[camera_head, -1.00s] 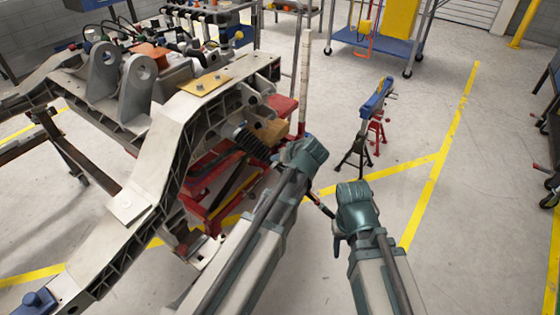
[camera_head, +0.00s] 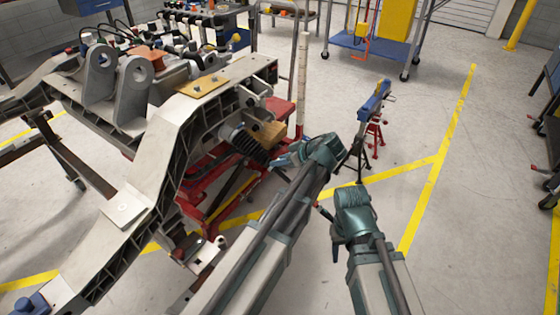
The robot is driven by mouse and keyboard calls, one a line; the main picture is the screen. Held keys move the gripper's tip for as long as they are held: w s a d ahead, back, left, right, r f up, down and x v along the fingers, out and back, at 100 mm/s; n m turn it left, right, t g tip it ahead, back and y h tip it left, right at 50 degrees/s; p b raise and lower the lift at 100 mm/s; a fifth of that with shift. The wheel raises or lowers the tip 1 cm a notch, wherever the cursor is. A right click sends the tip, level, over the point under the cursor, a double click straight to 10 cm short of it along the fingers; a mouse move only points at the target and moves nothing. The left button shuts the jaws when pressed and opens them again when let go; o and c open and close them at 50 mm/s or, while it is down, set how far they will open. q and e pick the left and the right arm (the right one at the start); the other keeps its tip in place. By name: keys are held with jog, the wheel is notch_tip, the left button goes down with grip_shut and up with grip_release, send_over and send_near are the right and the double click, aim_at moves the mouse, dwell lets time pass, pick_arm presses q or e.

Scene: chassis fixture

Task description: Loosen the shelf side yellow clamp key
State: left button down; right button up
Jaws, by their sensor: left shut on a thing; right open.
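A yellow-orange clamp block (camera_head: 268,134) sits at the near right end of the grey chassis frame, above the red stand. My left gripper (camera_head: 277,163) is just below and right of this block, its jaws pointing left. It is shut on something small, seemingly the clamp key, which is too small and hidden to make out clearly. My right gripper (camera_head: 322,209) is open and empty, lower and to the right, apart from the fixture. A flat yellow plate (camera_head: 203,85) lies on top of the frame.
The grey chassis frame (camera_head: 160,135) fills the left. A red stand (camera_head: 283,108) is under its right end. A blue-topped stand (camera_head: 375,98) with red legs stands right of my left arm. A blue cart (camera_head: 370,42) is behind.

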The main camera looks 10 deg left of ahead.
dwell(0.5)
pick_arm(q)
jog(key=c, duration=0.6)
grip_release()
jog(key=shift+o, duration=0.2)
